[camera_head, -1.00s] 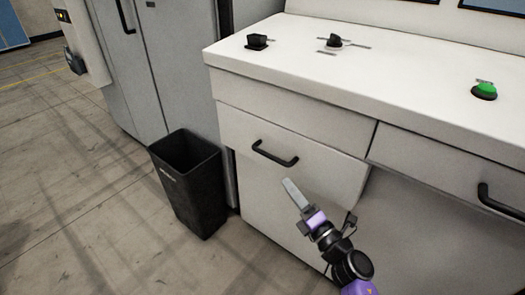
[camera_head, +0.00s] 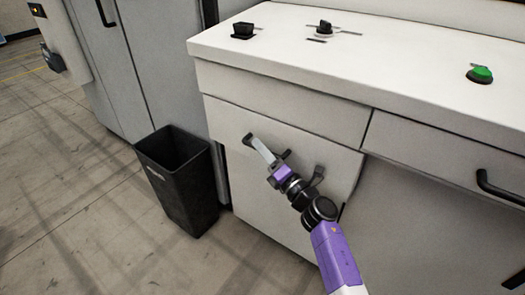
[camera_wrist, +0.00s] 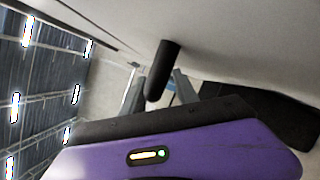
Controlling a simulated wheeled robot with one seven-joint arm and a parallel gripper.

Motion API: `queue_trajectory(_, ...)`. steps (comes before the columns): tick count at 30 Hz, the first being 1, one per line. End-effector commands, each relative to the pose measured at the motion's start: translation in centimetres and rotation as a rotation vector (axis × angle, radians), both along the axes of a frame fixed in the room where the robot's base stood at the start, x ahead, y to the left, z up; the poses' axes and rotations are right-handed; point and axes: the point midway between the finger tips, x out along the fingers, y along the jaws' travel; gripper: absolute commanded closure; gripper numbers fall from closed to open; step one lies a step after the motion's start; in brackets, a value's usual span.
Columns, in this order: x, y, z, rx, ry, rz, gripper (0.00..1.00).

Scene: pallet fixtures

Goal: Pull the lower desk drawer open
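The lower desk drawer (camera_head: 222,140) is the pale front panel under the plain upper panel at the left of the desk. It looks shut. Its black bar handle (camera_wrist: 163,68) shows in the wrist view, standing out from the pale front between my two grey fingers. My gripper (camera_head: 256,142) is at the handle in the head view and hides most of it; only a dark end shows at the fingertips. In the wrist view my gripper (camera_wrist: 158,82) looks open, with the fingers on either side of the bar and a gap beside it. Contact cannot be told.
A black bin (camera_head: 180,180) stands on the floor left of the drawer, beside a grey cabinet (camera_head: 150,60). The desk top (camera_head: 400,70) holds black knobs and a green button (camera_head: 480,75). Another drawer handle (camera_head: 498,190) is at the right. Floor at front left is clear.

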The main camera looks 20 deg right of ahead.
Motion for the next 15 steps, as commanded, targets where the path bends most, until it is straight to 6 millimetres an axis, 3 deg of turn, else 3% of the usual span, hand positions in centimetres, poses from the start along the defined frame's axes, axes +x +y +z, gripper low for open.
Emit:
queue_trajectory(5, 0.0, 0.01, -0.01, 0.0, 0.0, 0.0, 0.64)
queue_trajectory(11, -0.01, 0.01, 0.0, 0.001, 0.0, 0.0, 1.0)
queue_trajectory(15, -0.02, 0.01, -0.01, 0.001, 0.0, 0.0, 1.0)
